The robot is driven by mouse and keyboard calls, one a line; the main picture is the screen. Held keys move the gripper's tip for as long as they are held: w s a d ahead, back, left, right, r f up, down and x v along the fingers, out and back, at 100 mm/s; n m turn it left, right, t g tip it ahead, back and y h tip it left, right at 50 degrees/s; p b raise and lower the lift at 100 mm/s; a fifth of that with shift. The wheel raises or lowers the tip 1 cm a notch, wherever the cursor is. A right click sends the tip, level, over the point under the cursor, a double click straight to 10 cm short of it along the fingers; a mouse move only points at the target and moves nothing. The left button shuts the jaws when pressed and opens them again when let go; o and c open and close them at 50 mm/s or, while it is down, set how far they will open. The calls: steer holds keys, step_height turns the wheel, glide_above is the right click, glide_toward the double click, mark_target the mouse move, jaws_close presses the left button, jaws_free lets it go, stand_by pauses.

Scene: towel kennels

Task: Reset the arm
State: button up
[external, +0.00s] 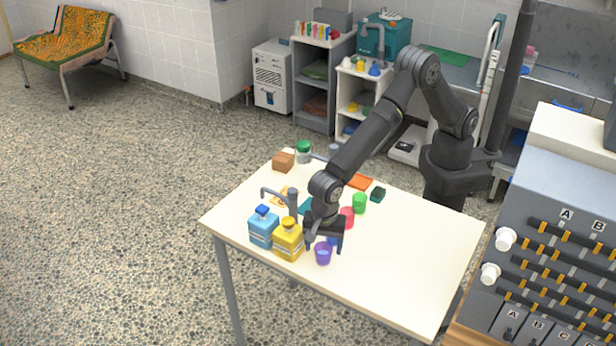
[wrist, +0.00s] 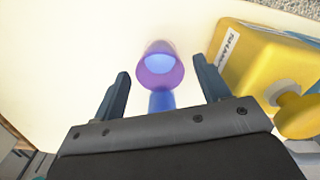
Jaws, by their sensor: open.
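My arm reaches down over the white table (external: 400,290). My gripper (external: 323,240) is low over the table's front part, its jaws apart. In the wrist view my gripper (wrist: 160,72) has one finger on each side of a purple cup (wrist: 170,78), with gaps to both fingers. The same purple cup (external: 323,257) stands just in front of my gripper in the external view. A blue object (wrist: 161,102) lies between the cup and my gripper's palm, partly hidden.
A yellow bottle (external: 288,244), labelled and close to one finger in the wrist view (wrist: 262,68), stands beside a blue bottle (external: 262,230). A red cup (external: 347,217) and green cup (external: 360,203) stand behind my gripper. The table's right front is clear.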

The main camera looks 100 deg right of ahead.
step_height(320, 180, down, 2)
steer(key=shift+r, duration=2)
